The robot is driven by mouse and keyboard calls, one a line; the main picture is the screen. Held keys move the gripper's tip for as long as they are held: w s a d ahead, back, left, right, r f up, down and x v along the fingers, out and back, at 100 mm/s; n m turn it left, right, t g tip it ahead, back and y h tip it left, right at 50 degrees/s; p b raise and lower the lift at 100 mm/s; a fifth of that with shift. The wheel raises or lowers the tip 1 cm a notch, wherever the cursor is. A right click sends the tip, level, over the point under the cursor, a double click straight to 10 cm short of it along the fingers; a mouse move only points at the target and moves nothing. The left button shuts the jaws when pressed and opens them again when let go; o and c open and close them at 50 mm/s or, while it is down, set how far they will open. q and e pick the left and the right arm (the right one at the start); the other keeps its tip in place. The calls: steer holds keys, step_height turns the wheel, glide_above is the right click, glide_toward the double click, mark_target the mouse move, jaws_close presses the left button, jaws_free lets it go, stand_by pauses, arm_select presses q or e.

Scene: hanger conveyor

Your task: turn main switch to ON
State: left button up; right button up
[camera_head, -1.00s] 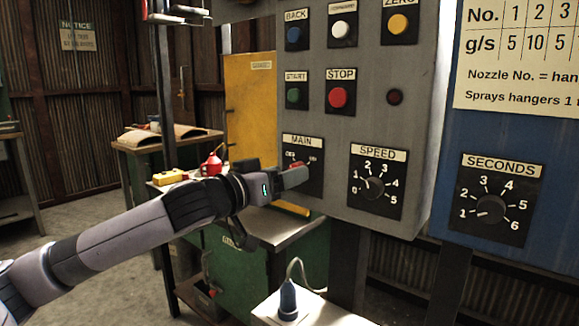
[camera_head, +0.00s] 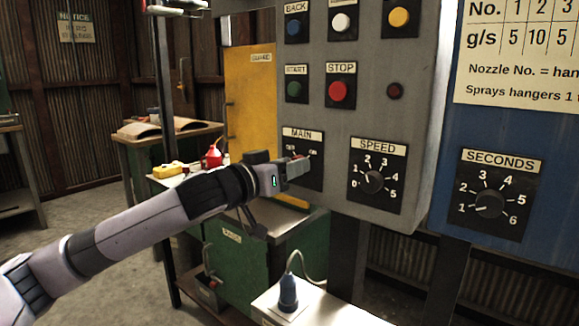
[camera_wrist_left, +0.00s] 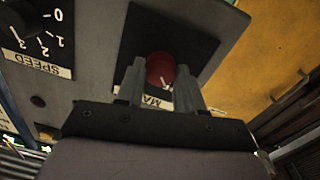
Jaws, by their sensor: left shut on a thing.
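The main switch has a red knob (camera_wrist_left: 160,70) on a dark plate (camera_head: 316,172) under a MAIN label (camera_head: 302,134), low on the left of the grey control panel (camera_head: 337,190). My left gripper (camera_head: 300,167) is at the plate; in the left wrist view its two fingers (camera_wrist_left: 159,82) stand on either side of the red knob and are shut on it. In the head view the gripper hides most of the knob, so I cannot tell its setting. My right gripper is not in view.
The SPEED dial (camera_head: 374,181) is right of the main switch. The red STOP button (camera_head: 338,92) and green START button (camera_head: 294,89) are above. A blue plug (camera_head: 288,295) stands on a box below.

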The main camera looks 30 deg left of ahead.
arm_select(q)
steer(key=m+p, duration=1.3)
steer(key=m, duration=0.4)
steer(key=shift+d+y+p, duration=0.15)
steer(key=shift+y+p, duration=0.15)
steer(key=shift+p, duration=0.1)
stand_by(0.5)
steer(key=o, duration=1)
steer(key=shift+o, duration=0.2)
steer(key=shift+s, duration=0.15)
steer(key=s+b, duration=0.2)
steer(key=s, duration=0.4)
steer(key=shift+s+a+r, duration=0.15)
steer(key=shift+s+a, duration=0.1)
steer(key=shift+s, duration=0.15)
